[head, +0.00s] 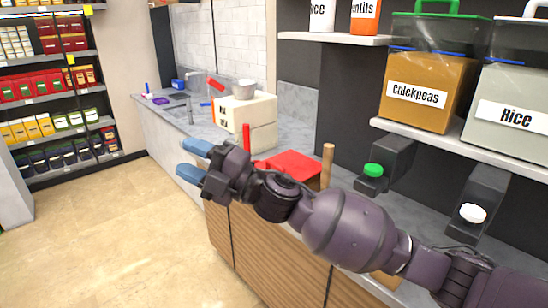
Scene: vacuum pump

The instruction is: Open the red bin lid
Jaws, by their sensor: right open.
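A red box-like thing (295,165) with a flat red top sits on the grey counter, behind my right forearm. It looks like the red bin. The arm hides its lower front, and I cannot tell whether its lid is shut. My right gripper (188,160) has two blue fingertips held apart with nothing between them. In the picture it is left of the red thing, over the front edge of the counter. My left gripper is not in view.
Chickpeas (417,95) and Rice (513,115) containers sit on the right shelf. Open floor lies left.

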